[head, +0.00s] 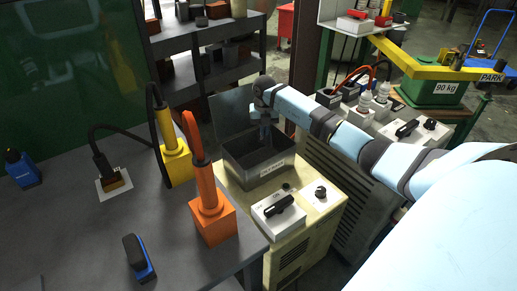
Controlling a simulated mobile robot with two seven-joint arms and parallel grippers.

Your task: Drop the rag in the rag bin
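The open grey bin (235,170), with a small white label on its front, sits on the cream machine cabinet beside the dark table; I take it for the rag bin. My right arm reaches in from the right, and my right gripper (264,132) points down over the back part of the bin's opening. The gripper is small and dark here, so I cannot tell whether its fingers are open or shut. I cannot make out a rag in it or in the bin. My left gripper is not in view.
An orange device (212,222) and a yellow device (177,165) with cables stand on the table left of the bin. A white switch box (278,212) lies in front of the bin. Blue-and-black items (138,257) sit on the table's left part.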

